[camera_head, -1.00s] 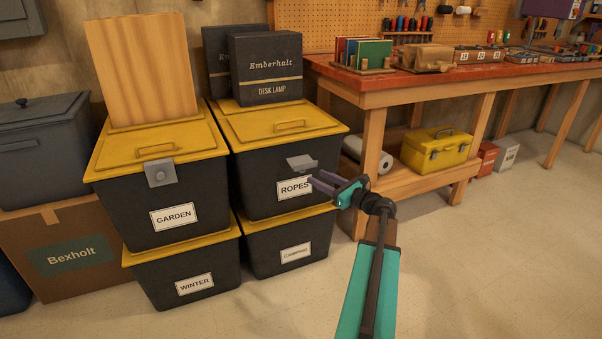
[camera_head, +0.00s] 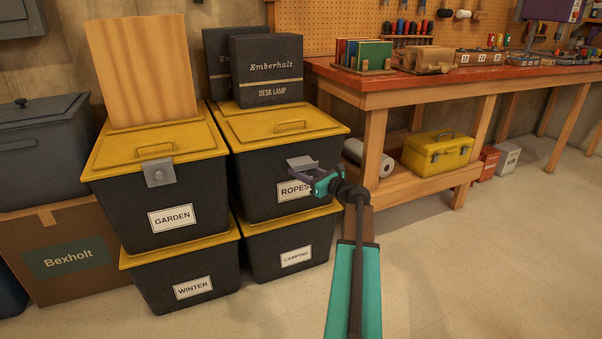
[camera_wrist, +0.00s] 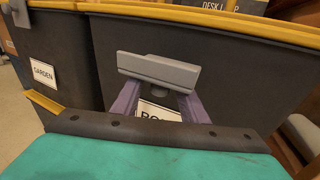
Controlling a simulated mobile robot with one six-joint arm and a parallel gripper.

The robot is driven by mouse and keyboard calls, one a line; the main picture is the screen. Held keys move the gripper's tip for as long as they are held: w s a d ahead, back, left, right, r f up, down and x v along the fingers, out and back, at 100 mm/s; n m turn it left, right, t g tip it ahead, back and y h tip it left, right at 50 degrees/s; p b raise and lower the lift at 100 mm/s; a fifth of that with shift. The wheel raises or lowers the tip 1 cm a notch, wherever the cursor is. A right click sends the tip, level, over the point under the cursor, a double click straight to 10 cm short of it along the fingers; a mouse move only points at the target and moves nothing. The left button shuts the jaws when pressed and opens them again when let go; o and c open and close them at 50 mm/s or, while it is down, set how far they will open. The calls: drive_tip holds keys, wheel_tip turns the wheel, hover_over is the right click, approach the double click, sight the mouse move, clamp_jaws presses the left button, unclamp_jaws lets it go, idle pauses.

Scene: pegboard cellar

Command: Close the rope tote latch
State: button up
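The ropes tote (camera_head: 258,180) is a dark bin with a yellow lid (camera_head: 270,120) and a white "ROPES" label. Its grey latch (camera_head: 301,163) sticks outward from the front below the lid rim, swung up off the wall. My gripper (camera_head: 300,174) is at the tote's front, just below the latch flap. In the wrist view the latch (camera_wrist: 158,70) spans above my two purple fingers (camera_wrist: 160,103), which are spread apart with the label showing between them. I cannot tell whether a finger touches the flap. The gripper partly hides the label in the head view.
The garden tote (camera_head: 195,205) stands at the left, its latch (camera_head: 159,173) flat against its front. The camping tote (camera_head: 265,255) is underneath the ropes tote. Dark Emberhalt boxes (camera_head: 266,75) stand on the ropes lid. A workbench (camera_head: 365,98) is at the right; open floor lies in front.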

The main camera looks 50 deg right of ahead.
clamp_jaws()
drive_tip(key=shift+s+a, duration=0.1)
drive_tip(key=shift+a, duration=0.1)
drive_tip(key=shift+d, duration=0.1)
